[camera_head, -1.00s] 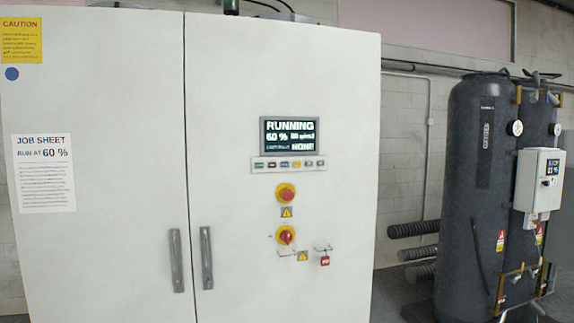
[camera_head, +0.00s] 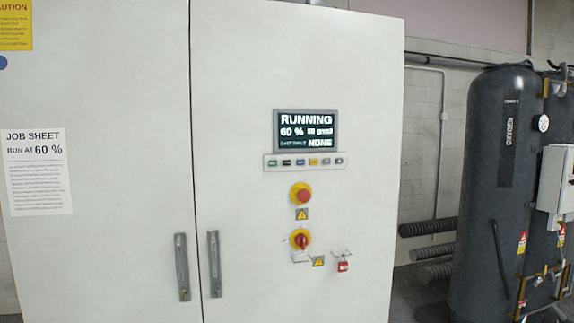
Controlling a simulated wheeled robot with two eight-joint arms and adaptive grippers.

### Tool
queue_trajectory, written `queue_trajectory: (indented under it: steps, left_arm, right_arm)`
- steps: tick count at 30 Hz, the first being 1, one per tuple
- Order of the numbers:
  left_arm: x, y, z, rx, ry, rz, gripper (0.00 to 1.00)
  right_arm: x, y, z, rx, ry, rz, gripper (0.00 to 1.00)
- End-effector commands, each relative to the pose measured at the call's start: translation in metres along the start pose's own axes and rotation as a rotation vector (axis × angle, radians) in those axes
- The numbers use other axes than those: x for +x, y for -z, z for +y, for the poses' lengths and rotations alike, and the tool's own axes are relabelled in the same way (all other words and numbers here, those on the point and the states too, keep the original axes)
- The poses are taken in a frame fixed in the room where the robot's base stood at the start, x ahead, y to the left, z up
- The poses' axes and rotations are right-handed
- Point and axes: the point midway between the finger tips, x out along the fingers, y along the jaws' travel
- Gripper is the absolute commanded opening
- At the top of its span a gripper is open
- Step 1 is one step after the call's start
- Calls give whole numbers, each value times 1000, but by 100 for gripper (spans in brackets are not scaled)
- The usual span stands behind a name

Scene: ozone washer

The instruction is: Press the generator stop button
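The generator cabinet (camera_head: 240,90) is tall and white with two doors. Its screen (camera_head: 306,131) reads RUNNING, 60 % and NONE. Below the screen is a row of small coloured buttons (camera_head: 306,161); their labels are too small to read, so I cannot tell which is stop. A red mushroom button (camera_head: 301,195) on a yellow ring sits under the row. Below it is a red rotary switch (camera_head: 301,240) on a yellow disc. Neither of my grippers is in view.
A job sheet (camera_head: 36,171) reading RUN AT 60 % is on the left door. Two door handles (camera_head: 182,267) and (camera_head: 214,264) stick out. A red padlock (camera_head: 343,266) hangs by the switch. A dark oxygen tank (camera_head: 490,190) and corrugated pipes (camera_head: 428,228) stand at right.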

Motion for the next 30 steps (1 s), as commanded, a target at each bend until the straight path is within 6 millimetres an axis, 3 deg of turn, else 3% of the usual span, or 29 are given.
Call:
queue_trajectory:
  steps: [1,4,30]
  left_arm:
    - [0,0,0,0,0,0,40]
    - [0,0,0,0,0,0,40]
    - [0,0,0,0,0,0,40]
  right_arm:
    - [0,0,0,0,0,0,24]
    - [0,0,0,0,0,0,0]
    - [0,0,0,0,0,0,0]
